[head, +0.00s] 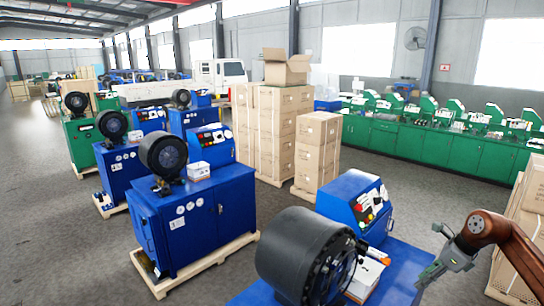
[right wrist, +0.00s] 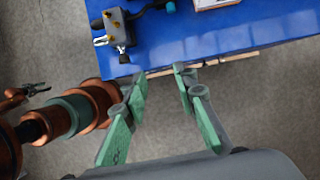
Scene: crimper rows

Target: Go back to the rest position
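My right gripper (head: 440,250) is at the lower right of the head view, beside the right edge of the nearest blue machine's table. In the right wrist view its green fingers (right wrist: 160,75) are spread apart with nothing between them. They point toward the edge of a blue tabletop (right wrist: 220,40). The brown arm links at the left of that view are mine. My left gripper does not show clearly in either view.
The nearest blue crimper (head: 305,255) has a large black head and a white box (head: 366,275) beside it. Other blue crimpers (head: 200,215) stand on pallets at left. Stacked cartons (head: 275,130) stand mid-floor, with more cartons (head: 530,230) at far right. Open floor (head: 430,200) lies between.

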